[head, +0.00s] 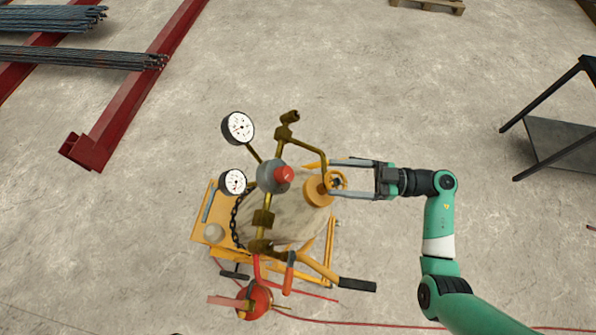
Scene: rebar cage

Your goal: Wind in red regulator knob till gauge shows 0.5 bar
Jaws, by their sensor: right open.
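The red regulator knob (284,174) sits on the front of a round grey regulator body (267,177) on brass pipework. Two white-faced gauges stand to its left, an upper gauge (238,128) and a lower gauge (233,182). Their needles are too small to read. My right gripper (331,178) comes in from the right and is open. Its two fingers reach either side of the yellow handwheel (338,181), right of the red knob; I cannot tell whether they touch it. The red knob is outside the fingers. My left gripper is not in view.
A yellow trolley (208,204) carries the cylinder, with a chain (236,215), a torch with a black handle (357,285) and a red hose (380,325). Steel bars lie upper left; a dark table (560,142) stands right.

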